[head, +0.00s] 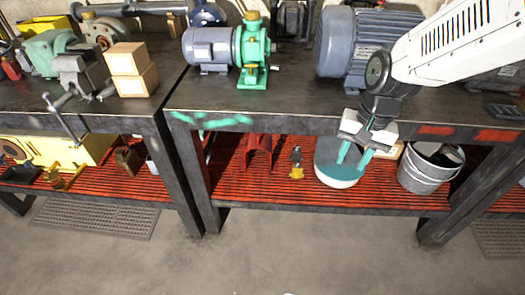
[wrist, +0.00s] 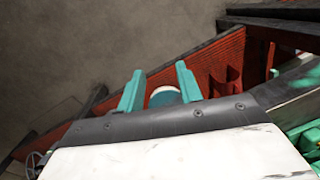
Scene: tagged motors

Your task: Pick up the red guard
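The red guard (head: 258,152) is an arch-shaped red piece standing on the red slatted lower shelf, left of centre in the head view. My gripper (head: 353,160) has teal fingers spread apart with nothing between them. It points down in front of the bench, well to the right of the guard and over a teal and white bowl (head: 338,178). In the wrist view my gripper (wrist: 158,68) is also open, with the bowl (wrist: 164,96) showing beyond and between its fingers. A red shape on the shelf to the right there may be the guard; I cannot tell.
A small dark and yellow item (head: 297,163) stands between guard and bowl. A metal bucket (head: 430,167) stands right of the bowl. The bench top (head: 295,98) overhangs the shelf and carries a green pump (head: 252,52) and motors. The floor (head: 320,255) in front is clear.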

